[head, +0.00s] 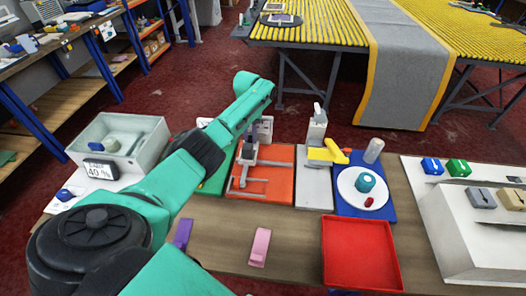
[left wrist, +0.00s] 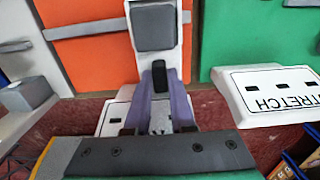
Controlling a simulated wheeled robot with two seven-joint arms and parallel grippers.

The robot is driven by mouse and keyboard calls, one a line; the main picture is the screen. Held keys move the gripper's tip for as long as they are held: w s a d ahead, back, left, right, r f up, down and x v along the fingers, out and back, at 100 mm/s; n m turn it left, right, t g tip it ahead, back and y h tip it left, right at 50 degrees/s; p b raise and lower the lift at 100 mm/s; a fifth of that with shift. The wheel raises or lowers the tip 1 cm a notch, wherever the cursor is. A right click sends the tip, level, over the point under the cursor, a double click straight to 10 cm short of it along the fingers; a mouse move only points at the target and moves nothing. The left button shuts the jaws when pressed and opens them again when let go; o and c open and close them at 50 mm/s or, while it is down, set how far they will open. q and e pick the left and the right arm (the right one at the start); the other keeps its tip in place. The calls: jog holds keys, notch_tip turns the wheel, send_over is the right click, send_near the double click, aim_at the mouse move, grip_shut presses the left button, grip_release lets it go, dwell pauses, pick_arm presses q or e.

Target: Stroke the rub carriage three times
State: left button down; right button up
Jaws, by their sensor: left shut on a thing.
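The rub carriage (head: 247,155) is a grey piece on the orange board (head: 281,188), with grey rails running in front of it. In the left wrist view it shows as a grey block (left wrist: 155,28) on a pale plate over the orange board. My left gripper (head: 250,137) is at the back of the carriage, partly hidden by my green arm. In the left wrist view its purple fingers (left wrist: 160,97) are shut on a black upright handle (left wrist: 165,80) by the grey block. My right gripper is not in view.
A green board (head: 216,182) and a white STRETCH box (left wrist: 274,92) stand beside the orange board. A grey board with a yellow tool (head: 326,154) and a blue board (head: 347,203) lie right. A red tray (head: 361,278) and pink block (head: 260,246) sit in front.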

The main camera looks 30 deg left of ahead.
pick_arm(q)
jog(key=shift+a+r, duration=0.1)
jog(key=shift+a, duration=0.1)
jog(key=c, duration=0.8)
grip_release()
jog(key=shift+a, duration=0.1)
jog(key=shift+o, duration=0.2)
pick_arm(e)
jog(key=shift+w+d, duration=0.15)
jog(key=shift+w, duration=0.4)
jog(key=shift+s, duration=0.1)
pick_arm(q)
jog(key=shift+r, duration=0.35)
notch_tip(320, 180, up, 14)
jog(key=b, duration=0.1)
jog(key=shift+b, duration=0.4)
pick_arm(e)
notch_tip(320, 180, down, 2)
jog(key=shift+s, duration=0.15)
pick_arm(q)
jog(key=shift+f, duration=0.1)
